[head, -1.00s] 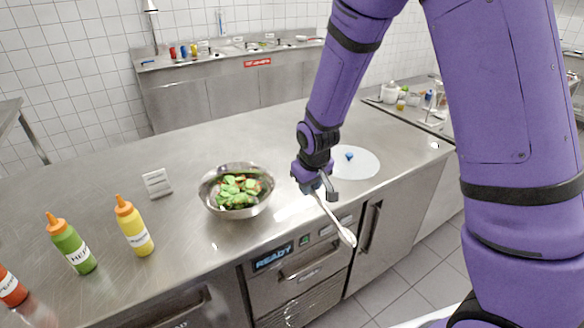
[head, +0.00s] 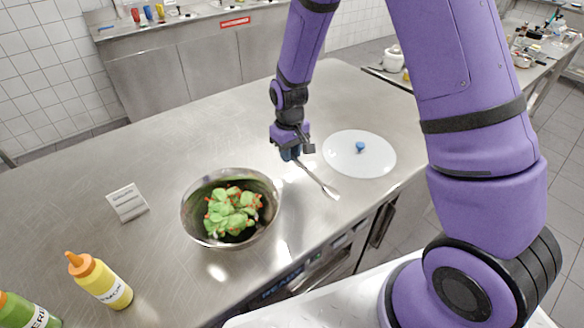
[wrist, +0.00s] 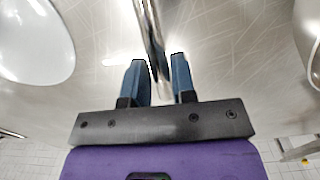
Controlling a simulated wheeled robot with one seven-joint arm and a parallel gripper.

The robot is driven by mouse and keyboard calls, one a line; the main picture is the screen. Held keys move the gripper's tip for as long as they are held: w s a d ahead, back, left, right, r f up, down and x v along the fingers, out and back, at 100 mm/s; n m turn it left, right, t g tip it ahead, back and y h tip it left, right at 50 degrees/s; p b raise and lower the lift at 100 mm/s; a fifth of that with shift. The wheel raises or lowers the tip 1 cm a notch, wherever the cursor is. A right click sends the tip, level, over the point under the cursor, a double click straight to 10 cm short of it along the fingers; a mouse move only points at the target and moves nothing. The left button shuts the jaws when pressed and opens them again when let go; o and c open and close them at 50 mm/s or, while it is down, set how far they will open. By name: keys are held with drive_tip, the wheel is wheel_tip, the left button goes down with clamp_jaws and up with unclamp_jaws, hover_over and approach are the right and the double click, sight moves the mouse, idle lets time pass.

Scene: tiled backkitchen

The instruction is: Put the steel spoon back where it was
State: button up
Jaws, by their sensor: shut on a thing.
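The steel spoon (head: 318,180) is held in my gripper (head: 293,154). Its handle is between the jaws, and its scoop end points down and right, toward the counter's front edge. In the wrist view, the blue fingers of my gripper (wrist: 160,78) are around the shiny spoon handle (wrist: 152,40). My gripper is over the steel counter (head: 130,165), between the salad bowl (head: 262,222) and a white round lid (head: 375,165) with a blue knob. I cannot tell whether the spoon touches the counter.
The steel bowl holds green and red salad. A small white sign (head: 127,203) stands left of it. A yellow bottle (head: 100,282) and a green bottle (head: 22,310) are at the front left. The counter behind the bowl is clear.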

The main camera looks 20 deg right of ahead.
sight(291, 173)
drive_tip(key=shift+f, duration=2.7)
drive_tip(key=o, duration=0.9)
